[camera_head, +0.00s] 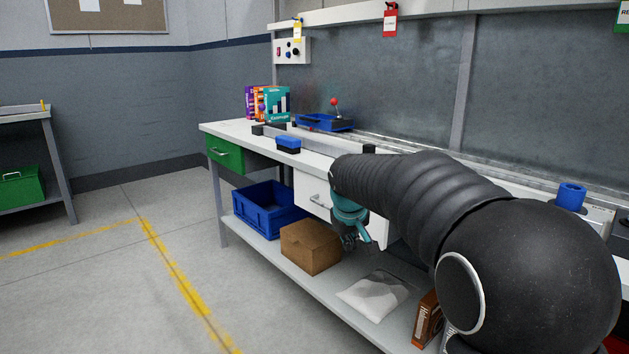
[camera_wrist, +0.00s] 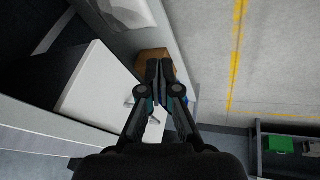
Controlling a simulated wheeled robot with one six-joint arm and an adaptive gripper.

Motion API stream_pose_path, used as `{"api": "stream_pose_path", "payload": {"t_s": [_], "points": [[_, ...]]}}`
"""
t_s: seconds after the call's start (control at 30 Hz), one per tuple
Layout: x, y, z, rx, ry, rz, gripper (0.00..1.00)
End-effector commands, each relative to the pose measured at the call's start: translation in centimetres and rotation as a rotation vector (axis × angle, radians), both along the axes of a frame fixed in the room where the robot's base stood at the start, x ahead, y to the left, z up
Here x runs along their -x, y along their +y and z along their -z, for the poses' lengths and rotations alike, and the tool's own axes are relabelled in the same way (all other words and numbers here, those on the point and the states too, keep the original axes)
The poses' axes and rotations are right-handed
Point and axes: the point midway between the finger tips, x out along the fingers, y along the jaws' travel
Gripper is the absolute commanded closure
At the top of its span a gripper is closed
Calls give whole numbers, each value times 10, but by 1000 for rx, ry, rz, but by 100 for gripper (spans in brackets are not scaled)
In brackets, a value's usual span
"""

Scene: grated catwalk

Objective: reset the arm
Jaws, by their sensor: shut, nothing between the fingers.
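My gripper (camera_head: 350,238) hangs at the end of my black-sleeved arm, in front of the workbench (camera_head: 232,128) and its white drawer (camera_head: 312,193). In the head view it is small and partly hidden by the arm. In the wrist view my gripper (camera_wrist: 160,66) has its two dark fingers together with nothing between them. The fingertips overlap the cardboard box (camera_wrist: 153,55) in that view, and the box lies beyond them on the lower shelf.
The lower shelf bears a blue crate (camera_head: 262,222), a cardboard box (camera_head: 311,247) and a white bag (camera_head: 376,296). On the benchtop are a blue brush-like block (camera_head: 288,143), a blue tray (camera_head: 325,123) and a blue cup (camera_head: 570,197). Open floor (camera_head: 90,280) lies left.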

Motion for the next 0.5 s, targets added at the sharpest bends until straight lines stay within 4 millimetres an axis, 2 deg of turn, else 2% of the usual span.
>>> {"api": "stream_pose_path", "payload": {"t_s": [0.03,0.5], "points": [[22,-4,3,-15,20,22,100],[219,-40,28,-163,105,232,100]]}}
